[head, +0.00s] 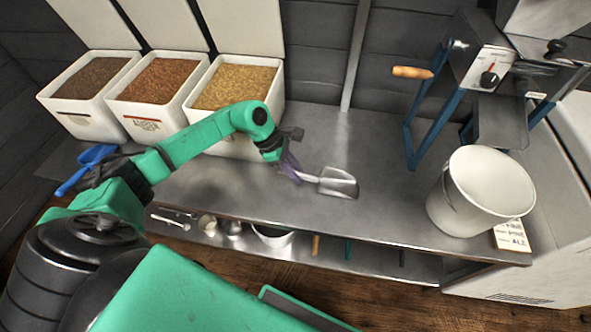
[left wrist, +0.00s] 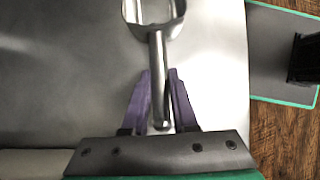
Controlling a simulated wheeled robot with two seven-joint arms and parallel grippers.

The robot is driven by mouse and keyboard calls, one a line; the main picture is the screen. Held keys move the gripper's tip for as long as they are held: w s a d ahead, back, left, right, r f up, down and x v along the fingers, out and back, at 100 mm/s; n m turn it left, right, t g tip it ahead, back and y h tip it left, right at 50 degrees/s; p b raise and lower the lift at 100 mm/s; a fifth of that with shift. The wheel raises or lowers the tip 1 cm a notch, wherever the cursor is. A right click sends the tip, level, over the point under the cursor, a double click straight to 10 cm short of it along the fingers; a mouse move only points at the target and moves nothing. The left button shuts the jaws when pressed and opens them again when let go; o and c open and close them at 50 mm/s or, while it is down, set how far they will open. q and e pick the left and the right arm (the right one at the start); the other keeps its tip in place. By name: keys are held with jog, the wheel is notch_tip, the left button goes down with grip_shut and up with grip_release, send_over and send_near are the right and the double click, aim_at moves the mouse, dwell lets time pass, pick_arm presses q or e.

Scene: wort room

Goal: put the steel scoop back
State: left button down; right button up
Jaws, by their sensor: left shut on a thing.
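The steel scoop (head: 340,184) shows in the head view near the middle of the steel bench, its bowl pointing right. My left gripper (head: 290,170) is shut on its handle with purple fingers. In the left wrist view the gripper (left wrist: 159,88) has one finger on each side of the scoop's handle (left wrist: 157,65), and the bowl reaches the top edge of the picture. I cannot tell whether the scoop touches the bench or is just above it. My right gripper is not in view.
Three white bins of dark (head: 92,79), reddish (head: 155,81) and golden (head: 232,87) grain stand at the back left, lids raised. A blue scoop (head: 90,160) is at left. A white bucket (head: 485,195) and blue-framed mill (head: 425,105) stand at right. A lower shelf (head: 360,258) holds small items.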

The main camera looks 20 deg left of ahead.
pick_arm(q)
jog(key=c, duration=0.6)
grip_release()
jog(key=shift+r, duration=0.1)
